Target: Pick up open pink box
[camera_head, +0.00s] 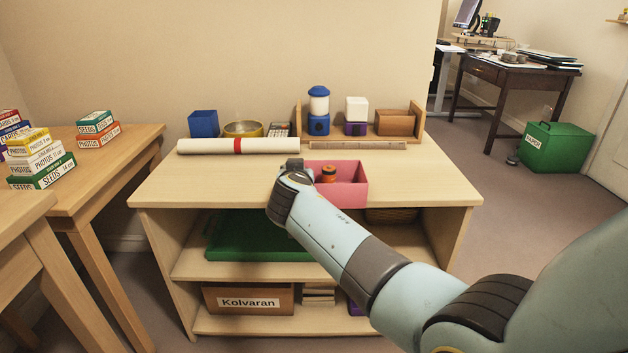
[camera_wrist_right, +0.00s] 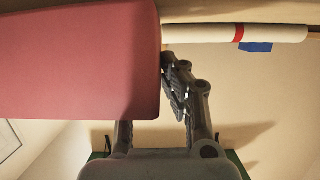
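The open pink box (camera_head: 349,193) stands on the table top near its front edge in the head view. An orange and dark round item (camera_head: 328,174) sits inside it. My right gripper (camera_head: 293,165) is at the box's left end, and my arm covers part of that side. In the right wrist view, the pink box (camera_wrist_right: 80,65) fills the upper left. One finger of my right gripper (camera_wrist_right: 150,100) is beside the box's edge; the other passes behind the box and its tip is hidden. Whether they grip the wall cannot be told. My left gripper is out of view.
A white roll with a red band (camera_head: 238,146) lies behind the box. Stacked small boxes (camera_head: 38,158) are on the left table. The table top is clear left and right of the box.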

